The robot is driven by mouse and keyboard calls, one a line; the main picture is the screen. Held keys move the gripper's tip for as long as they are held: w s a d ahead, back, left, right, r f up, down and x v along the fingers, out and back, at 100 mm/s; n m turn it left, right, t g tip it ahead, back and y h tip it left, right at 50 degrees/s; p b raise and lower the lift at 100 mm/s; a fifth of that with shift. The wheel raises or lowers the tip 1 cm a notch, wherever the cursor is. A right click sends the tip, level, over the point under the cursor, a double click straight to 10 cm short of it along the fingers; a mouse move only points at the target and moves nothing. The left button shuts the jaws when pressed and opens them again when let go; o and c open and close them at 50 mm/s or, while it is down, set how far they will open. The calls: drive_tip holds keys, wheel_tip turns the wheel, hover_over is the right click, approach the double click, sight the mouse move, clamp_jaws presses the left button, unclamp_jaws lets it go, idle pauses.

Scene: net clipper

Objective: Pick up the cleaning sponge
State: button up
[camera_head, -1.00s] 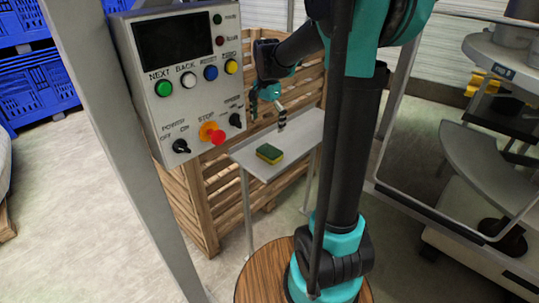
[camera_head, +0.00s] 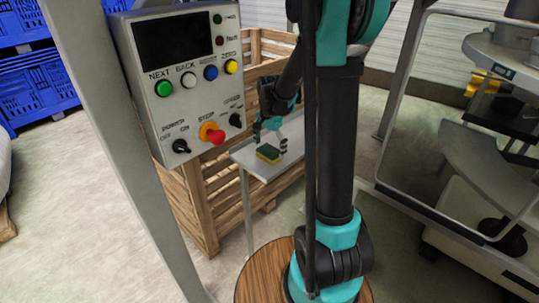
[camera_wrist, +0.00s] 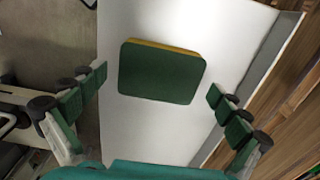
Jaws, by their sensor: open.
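The cleaning sponge (camera_head: 268,153) is a green and yellow block lying flat on a small light-grey shelf (camera_head: 247,158). In the wrist view the sponge (camera_wrist: 160,74) shows its green face, with a yellow strip along its far edge. My gripper (camera_head: 269,140) is just above the sponge in the head view. In the wrist view my gripper (camera_wrist: 158,90) is open, with one finger on each side of the sponge and a gap to both. The fingers do not touch it.
A wooden crate (camera_head: 196,205) stands beside and behind the shelf. A control panel (camera_head: 190,80) on a grey post is at the left. The shelf around the sponge is clear. A metal frame (camera_head: 440,212) and grey equipment stand at the right.

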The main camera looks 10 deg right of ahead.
sight(270, 151)
drive_tip(key=c, duration=0.7)
drive_tip(key=shift+r, duration=0.2)
wheel_tip(270, 151, up, 20)
drive_tip(key=shift+f, duration=0.15)
drive_tip(key=shift+o, duration=0.3)
drive_tip(key=c, duration=0.4)
drive_tip(key=shift+o, duration=0.2)
